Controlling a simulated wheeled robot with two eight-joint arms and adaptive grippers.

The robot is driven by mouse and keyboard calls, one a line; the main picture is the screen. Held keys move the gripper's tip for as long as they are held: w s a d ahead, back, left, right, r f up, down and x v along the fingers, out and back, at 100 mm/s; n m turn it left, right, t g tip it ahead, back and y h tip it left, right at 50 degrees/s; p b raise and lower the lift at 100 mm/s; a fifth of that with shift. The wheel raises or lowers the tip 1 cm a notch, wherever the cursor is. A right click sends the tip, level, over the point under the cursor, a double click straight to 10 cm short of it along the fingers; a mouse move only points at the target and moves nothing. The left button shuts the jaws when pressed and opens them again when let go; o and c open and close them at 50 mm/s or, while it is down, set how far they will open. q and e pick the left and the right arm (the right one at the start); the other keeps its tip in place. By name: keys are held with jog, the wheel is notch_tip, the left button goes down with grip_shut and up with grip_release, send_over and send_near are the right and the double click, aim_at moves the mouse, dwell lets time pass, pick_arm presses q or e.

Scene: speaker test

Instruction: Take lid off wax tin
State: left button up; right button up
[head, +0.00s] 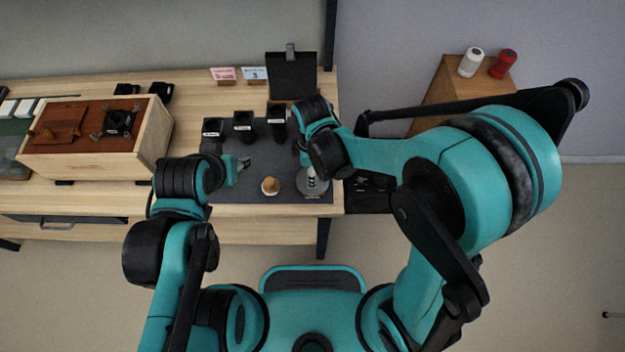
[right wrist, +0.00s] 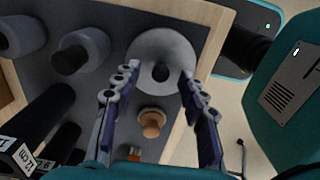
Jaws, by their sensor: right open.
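A round grey metal tin (head: 313,187) sits near the front right of the dark mat; I take it for the wax tin. In the right wrist view its wide grey top (right wrist: 148,45) has a dark knob in the middle. My right gripper (right wrist: 160,72) is open above it, its two fingers on either side of the knob, with nothing held. In the head view the right gripper (head: 312,174) partly hides the tin. My left gripper (head: 241,164) hangs over the mat to the left; its fingers are too small to judge.
A small wooden-knobbed piece (head: 270,186) stands left of the tin and also shows in the right wrist view (right wrist: 152,120). Several black canisters (head: 243,124) stand behind, on the dark mat (head: 262,160). A wooden box (head: 90,165) is at left. The table's front edge is close to the tin.

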jog(key=shift+f, duration=0.65)
jog(key=shift+r, duration=0.1)
grip_shut()
